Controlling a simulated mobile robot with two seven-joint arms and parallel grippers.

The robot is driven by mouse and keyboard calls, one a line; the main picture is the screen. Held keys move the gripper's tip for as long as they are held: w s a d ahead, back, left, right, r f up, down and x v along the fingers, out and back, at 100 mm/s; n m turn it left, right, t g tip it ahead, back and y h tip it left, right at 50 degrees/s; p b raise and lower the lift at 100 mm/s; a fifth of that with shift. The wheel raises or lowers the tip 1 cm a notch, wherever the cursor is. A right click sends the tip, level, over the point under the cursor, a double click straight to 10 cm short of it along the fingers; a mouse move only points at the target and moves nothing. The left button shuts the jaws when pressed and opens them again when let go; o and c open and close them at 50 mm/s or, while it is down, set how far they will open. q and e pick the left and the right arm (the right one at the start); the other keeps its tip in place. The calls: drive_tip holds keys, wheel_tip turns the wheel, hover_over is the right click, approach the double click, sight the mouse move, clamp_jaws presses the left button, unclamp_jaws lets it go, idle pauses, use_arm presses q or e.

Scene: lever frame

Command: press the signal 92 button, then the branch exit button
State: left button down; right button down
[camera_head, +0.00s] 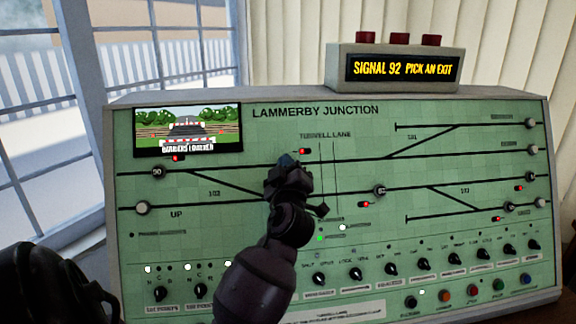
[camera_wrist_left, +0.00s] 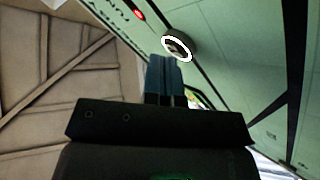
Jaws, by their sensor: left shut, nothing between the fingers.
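The green signal panel (camera_head: 235,235) carries a track diagram headed LAMMERBY JUNCTION. The display (camera_head: 402,69) on top reads SIGNAL 92 PICK AN EXIT. My left gripper (camera_head: 287,160) is shut and empty, in front of the panel's upper middle. In the left wrist view its blue fingertips (camera_wrist_left: 165,60) are just below a round button with a lit white ring (camera_wrist_left: 177,46); contact cannot be told. In the head view the gripper seems to hide this button. Pale round buttons sit at the right track ends, including the top one (camera_head: 531,122); their labels are too small to read.
A small screen (camera_head: 188,130) shows a level crossing at the panel's upper left. Rows of black knobs (camera_head: 391,268) and coloured buttons (camera_head: 472,291) line the lower panel. A window (camera_head: 150,50) is at the left. Free space lies before the panel's right half.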

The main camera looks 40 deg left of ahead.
drive_tip(key=shift+s+d+f, duration=0.1)
drive_tip(key=shift+s+f, duration=0.3)
drive_tip(key=shift+s, duration=0.05)
use_arm(q)
drive_tip(key=shift+s+d+r, duration=0.35)
drive_tip(key=shift+s+d, duration=0.1)
drive_tip(key=shift+d, duration=0.1)
use_arm(e)
drive_tip(key=shift+w+r, duration=0.55)
use_arm(q)
drive_tip(key=shift+s+d+r+p, duration=0.25)
drive_tip(key=shift+s+d+r, duration=0.4)
drive_tip(key=shift+d, duration=0.25)
drive_tip(key=shift+s+d+r+p, duration=0.25)
drive_tip(key=shift+s+d+r, duration=0.3)
drive_tip(key=shift+s+d, duration=0.25)
use_arm(e)
drive_tip(key=shift+w+r, duration=0.1)
drive_tip(key=shift+r, duration=0.4)
